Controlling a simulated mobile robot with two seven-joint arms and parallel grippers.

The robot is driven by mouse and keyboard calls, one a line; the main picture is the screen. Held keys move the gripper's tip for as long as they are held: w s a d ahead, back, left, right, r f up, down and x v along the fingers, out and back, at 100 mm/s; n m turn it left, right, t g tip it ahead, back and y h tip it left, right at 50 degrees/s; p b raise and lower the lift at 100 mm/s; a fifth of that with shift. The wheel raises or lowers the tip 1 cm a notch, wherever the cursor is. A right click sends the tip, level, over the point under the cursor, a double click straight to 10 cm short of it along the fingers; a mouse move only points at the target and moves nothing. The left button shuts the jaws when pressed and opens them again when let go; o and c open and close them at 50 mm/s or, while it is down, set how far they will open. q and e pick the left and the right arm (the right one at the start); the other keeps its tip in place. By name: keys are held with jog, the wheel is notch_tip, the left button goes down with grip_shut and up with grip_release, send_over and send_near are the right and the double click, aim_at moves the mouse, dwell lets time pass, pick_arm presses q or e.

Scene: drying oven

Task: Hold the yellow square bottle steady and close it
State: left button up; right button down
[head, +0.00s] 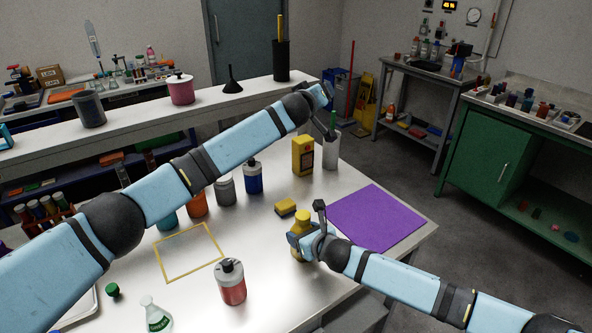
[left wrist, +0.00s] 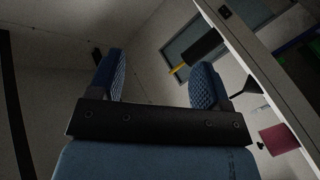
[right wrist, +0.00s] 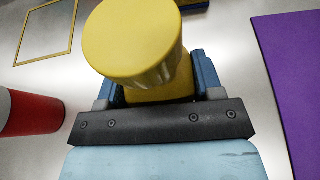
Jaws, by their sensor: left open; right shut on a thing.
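The yellow square bottle (head: 298,252) stands on the metal table at the right front. A wide round yellow cap (right wrist: 135,42) is on its top; I cannot tell how tightly it sits. My right gripper (head: 305,240) is shut on the bottle's body, below the cap. In the right wrist view the body (right wrist: 160,93) shows between the blue fingers, partly hidden by the cap. My left gripper (head: 321,95) is open and empty, raised high above the back of the table, well away from the bottle. Its two fingers (left wrist: 157,82) stand apart in the left wrist view.
A yellow sponge (head: 285,207) lies behind the bottle, and a purple mat (head: 376,217) lies to its right. A red bottle (head: 232,283) and a yellow frame outline (head: 190,253) are to its left. A yellow box (head: 303,156) and several bottles stand farther back.

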pick_arm(q)
notch_tip(320, 180, down, 5)
jog(key=s+a+n+g+y, duration=0.2)
jog(key=a+n+g+y, duration=0.1)
jog(key=n+g, duration=0.15)
jog(key=n+g+y, duration=0.1)
jog(key=n+g, duration=0.3)
jog(key=g, duration=0.8)
send_over(302, 215)
jog(key=w+a, duration=0.1)
jog(key=a, duration=0.1)
notch_tip(302, 215, down, 6)
jog(key=shift+w+d+f, duration=0.1)
jog(key=shift+w+d, duration=0.05)
jog(key=shift+d, duration=0.1)
jog(key=f, duration=0.4)
jog(key=d+f, duration=0.1)
jog(key=f, duration=0.3)
jog(key=s+f, duration=0.1)
jog(key=f, duration=0.3)
jog(key=shift+d, duration=0.2)
